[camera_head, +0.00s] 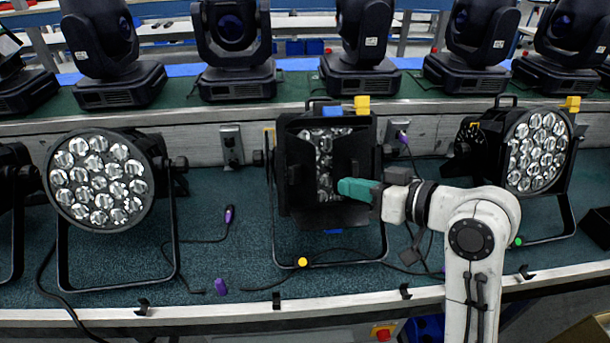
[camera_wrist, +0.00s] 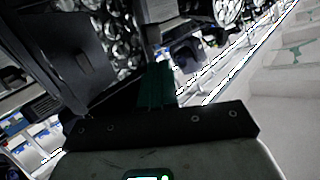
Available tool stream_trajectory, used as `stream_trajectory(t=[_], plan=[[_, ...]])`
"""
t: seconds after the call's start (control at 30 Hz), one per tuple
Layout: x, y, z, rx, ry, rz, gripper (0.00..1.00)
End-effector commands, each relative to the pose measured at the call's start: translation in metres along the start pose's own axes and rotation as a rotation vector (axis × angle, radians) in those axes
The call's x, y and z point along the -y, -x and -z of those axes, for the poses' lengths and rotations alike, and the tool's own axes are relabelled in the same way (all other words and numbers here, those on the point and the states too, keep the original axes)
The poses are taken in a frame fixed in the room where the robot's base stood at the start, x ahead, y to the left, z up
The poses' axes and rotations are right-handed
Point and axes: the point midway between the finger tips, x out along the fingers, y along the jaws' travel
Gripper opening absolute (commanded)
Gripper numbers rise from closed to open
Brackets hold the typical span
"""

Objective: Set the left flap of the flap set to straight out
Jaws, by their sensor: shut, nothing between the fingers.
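The flap set (camera_head: 325,213) is a black frame with flaps on the front of the middle par can, whose silver lenses (camera_head: 325,160) show in a narrow upright strip. The left flap (camera_head: 296,165) is a dark panel covering the left side of the lenses, apparently folded inward; its exact angle is hard to tell. The right flap (camera_head: 363,150) covers the right side. My gripper (camera_head: 358,188), with teal fingers, is shut and empty in front of the set's lower right. In the wrist view its fingers (camera_wrist: 155,88) point toward the lenses, beside a large dark flap panel (camera_wrist: 60,55).
A par can (camera_head: 100,180) stands to the left and another (camera_head: 537,150) to the right. Several moving heads (camera_head: 233,45) line the shelf behind. Cables and purple connectors (camera_head: 221,286) lie on the teal bench mat (camera_head: 225,260). Free room lies before the flap set.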

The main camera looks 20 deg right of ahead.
Motion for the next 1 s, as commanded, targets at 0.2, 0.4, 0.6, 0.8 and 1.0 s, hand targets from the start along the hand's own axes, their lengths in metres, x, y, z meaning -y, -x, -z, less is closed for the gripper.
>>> stream_trajectory(t=[0.2,0.4,0.6,0.8,1.0], plan=[[0.001,-0.044,0.000,0.004,0.000,0.003,0.00],[0.001,-0.082,0.000,0.004,0.000,0.002,0.00],[0.001,-0.107,0.000,0.003,0.000,0.001,0.00],[0.000,-0.117,-0.001,0.003,-0.001,-0.001,0.00],[0.000,-0.117,-0.001,0.002,-0.001,-0.001,0.00]])
